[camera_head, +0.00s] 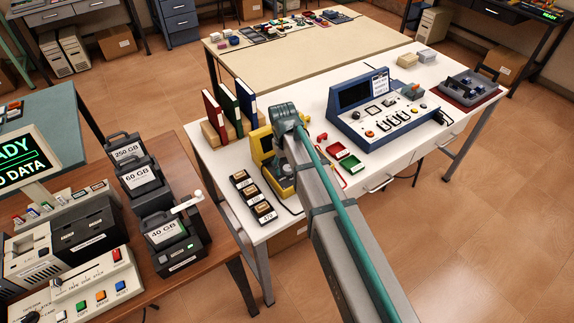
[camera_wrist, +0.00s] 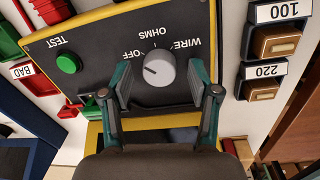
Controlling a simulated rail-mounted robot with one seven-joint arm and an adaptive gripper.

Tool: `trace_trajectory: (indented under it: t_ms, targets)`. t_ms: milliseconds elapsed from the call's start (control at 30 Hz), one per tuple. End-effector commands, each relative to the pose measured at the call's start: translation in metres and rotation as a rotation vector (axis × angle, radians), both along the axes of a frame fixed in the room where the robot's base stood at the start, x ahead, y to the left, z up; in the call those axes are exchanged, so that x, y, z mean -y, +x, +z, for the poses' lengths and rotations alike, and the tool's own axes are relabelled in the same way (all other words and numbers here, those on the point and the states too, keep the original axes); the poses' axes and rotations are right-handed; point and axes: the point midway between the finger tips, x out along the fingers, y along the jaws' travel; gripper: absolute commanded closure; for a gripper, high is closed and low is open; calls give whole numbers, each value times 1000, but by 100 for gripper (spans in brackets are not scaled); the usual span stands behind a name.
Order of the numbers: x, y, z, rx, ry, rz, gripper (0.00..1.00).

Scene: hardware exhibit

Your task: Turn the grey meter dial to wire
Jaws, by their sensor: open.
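The yellow-edged meter (camera_head: 259,143) stands on the white table in the head view, partly hidden by my arm. In the wrist view its dark panel (camera_wrist: 95,45) carries the grey dial (camera_wrist: 161,68), with the labels OFF, OHMS and WIRE around it, seen tilted. My gripper (camera_wrist: 160,75) is open, with one finger on each side of the dial and a gap visible on both sides. The head view does not show the fingertips clearly.
A green TEST button (camera_wrist: 68,62) sits on the same panel. Labelled parts marked 100 (camera_wrist: 276,42) and 220 (camera_wrist: 263,83) lie beside the meter. A red tray (camera_head: 351,165) and a blue console (camera_head: 372,108) stand to its right, binders (camera_head: 228,108) behind.

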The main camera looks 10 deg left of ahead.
Motion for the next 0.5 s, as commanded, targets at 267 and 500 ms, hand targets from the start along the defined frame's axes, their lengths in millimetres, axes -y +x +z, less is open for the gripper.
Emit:
trace_trajectory:
  t_ms: [267,500]
  targets:
    - [0,0,0,0,0,0,74]
    - [0,0,0,0,0,-1,99]
